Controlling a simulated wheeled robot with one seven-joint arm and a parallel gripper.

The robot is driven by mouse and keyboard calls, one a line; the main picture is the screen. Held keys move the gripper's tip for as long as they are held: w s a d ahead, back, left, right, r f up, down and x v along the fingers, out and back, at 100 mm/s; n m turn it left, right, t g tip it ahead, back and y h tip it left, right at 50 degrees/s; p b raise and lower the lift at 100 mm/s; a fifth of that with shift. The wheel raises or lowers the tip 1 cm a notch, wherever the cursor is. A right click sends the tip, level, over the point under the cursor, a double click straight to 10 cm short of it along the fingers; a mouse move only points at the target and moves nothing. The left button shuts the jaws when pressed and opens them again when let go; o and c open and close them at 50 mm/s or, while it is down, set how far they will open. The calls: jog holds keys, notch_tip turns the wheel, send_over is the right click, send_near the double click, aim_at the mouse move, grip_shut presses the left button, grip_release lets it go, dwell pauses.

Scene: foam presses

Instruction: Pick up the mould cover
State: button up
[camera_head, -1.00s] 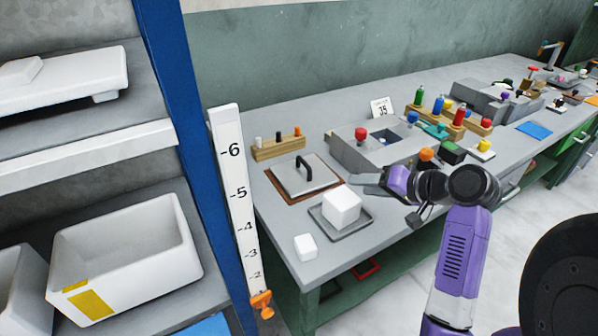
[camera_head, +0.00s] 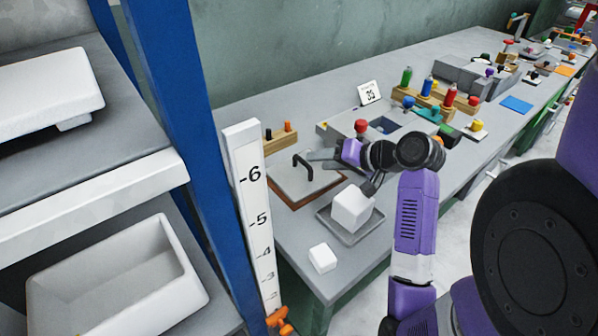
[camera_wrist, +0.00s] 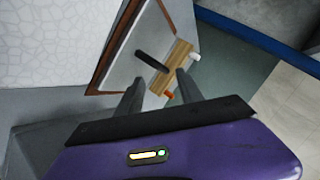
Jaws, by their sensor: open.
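The mould cover (camera_head: 300,182) is a flat grey plate with a black arched handle (camera_head: 303,160). It lies on a brown-edged base (camera_head: 290,203) near the left end of the bench. In the wrist view the cover (camera_wrist: 128,62) and its dark handle (camera_wrist: 152,62) show beyond the fingertips. My gripper (camera_head: 322,160) is open and empty, just right of the handle in the head view. In the wrist view its two fingers (camera_wrist: 158,82) stand apart, with the handle beyond them, apparently not touching it.
A white block (camera_head: 352,209) sits on a grey tray (camera_head: 330,224) in front of the cover, with a smaller white block (camera_head: 322,257) nearer. A wooden peg rack (camera_head: 281,143) stands behind it. A grey press box (camera_head: 345,128) is to the right. A blue post (camera_head: 172,130) and white scale (camera_head: 249,190) stand left.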

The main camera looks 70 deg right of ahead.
aim_at(303, 168)
jog(key=x, duration=0.5)
jog(key=shift+w+f, duration=0.1)
jog(key=shift+w, duration=0.3)
grip_shut()
jog(key=shift+s+f, duration=0.15)
jog(key=shift+s, duration=0.05)
dwell(0.8)
